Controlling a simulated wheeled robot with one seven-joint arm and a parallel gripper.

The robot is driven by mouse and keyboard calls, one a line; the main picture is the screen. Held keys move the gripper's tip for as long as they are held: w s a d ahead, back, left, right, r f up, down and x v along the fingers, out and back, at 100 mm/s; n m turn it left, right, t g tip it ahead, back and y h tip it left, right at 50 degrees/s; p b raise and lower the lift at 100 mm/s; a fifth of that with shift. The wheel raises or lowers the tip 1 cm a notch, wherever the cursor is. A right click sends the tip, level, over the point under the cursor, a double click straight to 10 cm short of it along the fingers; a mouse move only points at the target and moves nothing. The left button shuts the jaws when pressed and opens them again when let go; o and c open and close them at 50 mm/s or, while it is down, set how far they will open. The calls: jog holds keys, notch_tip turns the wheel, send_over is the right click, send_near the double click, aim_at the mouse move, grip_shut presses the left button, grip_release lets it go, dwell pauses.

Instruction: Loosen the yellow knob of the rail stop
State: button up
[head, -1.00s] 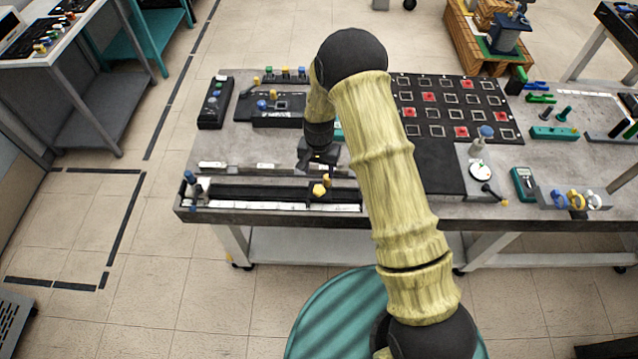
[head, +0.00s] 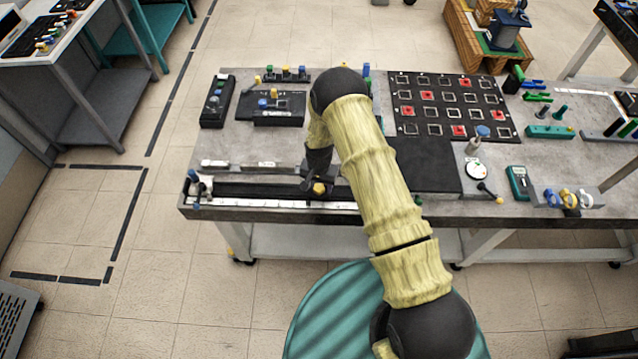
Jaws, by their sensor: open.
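The yellow knob (head: 319,188) of the rail stop shows at the front edge of the table, on the long dark rail (head: 255,191). My gripper (head: 318,182) points down right at the knob, its dark body just above and behind it. The jaws are open; whether the fingers stand around the knob or only beside it is too small to tell. The rest of the rail stop is mostly hidden by my gripper. A white scale strip (head: 270,204) runs along the rail's front.
A blue-topped post (head: 194,178) stands at the rail's left end. Behind are a black control box (head: 217,101) and a board with colored knobs (head: 277,107). To the right are a black grid mat (head: 450,106), a round dial gauge (head: 478,169) and a green meter (head: 519,183).

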jog(key=c, duration=1)
jog(key=shift+b, duration=0.35)
jog(key=shift+f+n+b, duration=0.15)
jog(key=shift+n+b, duration=0.25)
jog(key=shift+f+n+b, duration=0.1)
jog(key=shift+n+b, duration=0.8)
jog(key=shift+b, duration=0.1)
jog(key=shift+r+n+b, duration=0.25)
jog(key=shift+n+b, duration=0.5)
jog(key=shift+n, duration=0.35)
